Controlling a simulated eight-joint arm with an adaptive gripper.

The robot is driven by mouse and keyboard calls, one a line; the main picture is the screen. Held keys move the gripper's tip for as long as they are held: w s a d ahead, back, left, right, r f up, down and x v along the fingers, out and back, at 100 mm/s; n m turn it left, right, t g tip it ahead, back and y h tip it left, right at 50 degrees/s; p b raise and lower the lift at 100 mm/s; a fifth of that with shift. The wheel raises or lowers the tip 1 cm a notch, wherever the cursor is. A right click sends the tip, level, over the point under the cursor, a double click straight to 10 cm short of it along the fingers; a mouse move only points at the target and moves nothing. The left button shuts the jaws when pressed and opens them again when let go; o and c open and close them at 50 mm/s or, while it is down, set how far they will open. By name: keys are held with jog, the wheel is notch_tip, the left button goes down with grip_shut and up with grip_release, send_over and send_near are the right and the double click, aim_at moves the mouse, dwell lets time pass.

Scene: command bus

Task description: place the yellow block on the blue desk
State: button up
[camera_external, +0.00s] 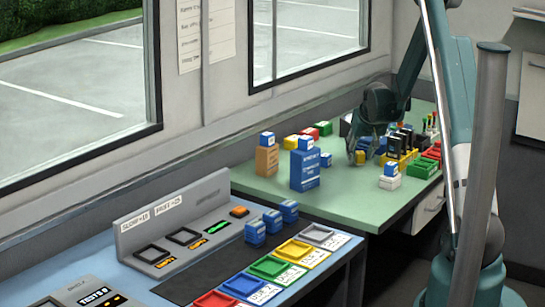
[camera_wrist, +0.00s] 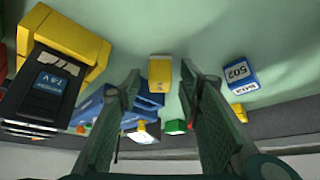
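The yellow block (camera_wrist: 160,75) stands on the green desk (camera_wrist: 150,30), centred between my finger ends in the wrist view. In the external view a bit of yellow (camera_external: 364,143) shows between the fingers, mostly hidden by them. My gripper (camera_wrist: 160,70) is open, with a gap on both sides of the block; I cannot tell whether the fingers reach around it or stop short. The external view shows my gripper (camera_external: 361,157) low over the green desk. The blue desk (camera_external: 140,283) is at the lower left, carrying a grey console and coloured trays.
Beside the gripper are a blue-and-white block (camera_wrist: 240,73) and a black battery in a yellow holder (camera_wrist: 75,50). A tall blue box (camera_external: 305,170) and an orange box (camera_external: 267,160) stand toward the blue desk. Blue blocks (camera_external: 272,221) stand on its dark strip.

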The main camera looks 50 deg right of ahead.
aim_at(360, 152)
jog(key=shift+c, duration=0.3)
jog(key=c, duration=0.9)
jog(key=shift+c, duration=0.2)
jog(key=shift+c, duration=0.2)
notch_tip(360, 152, up, 10)
jog(key=shift+f+p, duration=0.1)
jog(key=shift+p, duration=1.05)
jog(key=shift+w, duration=0.1)
